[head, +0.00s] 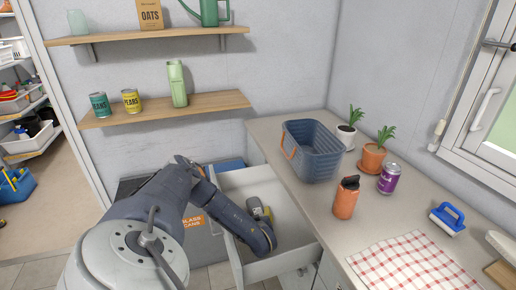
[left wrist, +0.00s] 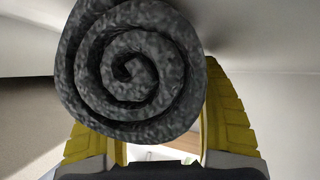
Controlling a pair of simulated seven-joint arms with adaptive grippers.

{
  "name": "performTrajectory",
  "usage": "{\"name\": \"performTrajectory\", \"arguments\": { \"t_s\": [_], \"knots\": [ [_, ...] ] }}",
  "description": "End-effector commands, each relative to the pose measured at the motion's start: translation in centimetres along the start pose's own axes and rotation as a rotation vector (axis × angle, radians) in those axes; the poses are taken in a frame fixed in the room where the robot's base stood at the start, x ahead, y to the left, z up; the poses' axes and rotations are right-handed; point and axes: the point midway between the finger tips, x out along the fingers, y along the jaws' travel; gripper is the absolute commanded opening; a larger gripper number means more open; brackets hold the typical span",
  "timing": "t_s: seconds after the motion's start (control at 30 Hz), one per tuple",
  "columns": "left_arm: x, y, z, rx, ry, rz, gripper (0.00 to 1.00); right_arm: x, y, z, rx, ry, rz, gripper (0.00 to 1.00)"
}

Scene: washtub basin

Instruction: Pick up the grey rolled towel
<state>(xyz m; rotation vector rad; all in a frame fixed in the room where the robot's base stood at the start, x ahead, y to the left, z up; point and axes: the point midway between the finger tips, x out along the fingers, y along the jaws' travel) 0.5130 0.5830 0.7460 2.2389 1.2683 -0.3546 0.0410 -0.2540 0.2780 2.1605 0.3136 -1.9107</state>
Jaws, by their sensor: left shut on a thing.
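The grey rolled towel (left wrist: 135,70) shows large in the left wrist view, its spiral end facing the camera. It sits between the two yellow fingers of my left gripper, which is shut on it. In the head view my left gripper (head: 261,212) is inside the open white drawer (head: 232,185), with the arm coming in from the left. The towel is mostly hidden there by the gripper and arm. I cannot tell whether it touches the drawer floor. My right gripper is in neither view.
The counter right of the drawer holds a blue basket (head: 312,155), an orange bottle (head: 346,198), a purple can (head: 389,178), two potted plants, a checked cloth (head: 415,265) and a blue brush (head: 447,219). Drawer walls surround the gripper. Shelves hang on the back wall.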

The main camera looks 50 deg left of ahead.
Motion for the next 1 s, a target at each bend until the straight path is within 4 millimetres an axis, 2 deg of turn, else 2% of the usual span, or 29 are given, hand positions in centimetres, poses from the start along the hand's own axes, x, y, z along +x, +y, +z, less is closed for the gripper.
{"name": "performTrajectory", "arguments": {
  "t_s": [0.03,0.17,0.63,0.77,1.0],
  "knots": [
    [0.0,0.0,0.0,0.000,0.000,0.000,0.46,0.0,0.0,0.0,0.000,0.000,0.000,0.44],
    [0.0,0.0,0.0,0.000,0.000,0.000,0.32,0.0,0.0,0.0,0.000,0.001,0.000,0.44],
    [-0.3,0.3,-0.8,-0.001,0.002,0.001,0.32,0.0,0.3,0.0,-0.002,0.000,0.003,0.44],
    [-0.9,0.7,-1.8,-0.001,0.002,0.002,0.32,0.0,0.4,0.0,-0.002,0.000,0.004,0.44],
    [-3.0,2.3,-5.6,-0.003,0.003,0.004,0.32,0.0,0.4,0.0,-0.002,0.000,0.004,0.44]
  ]
}}
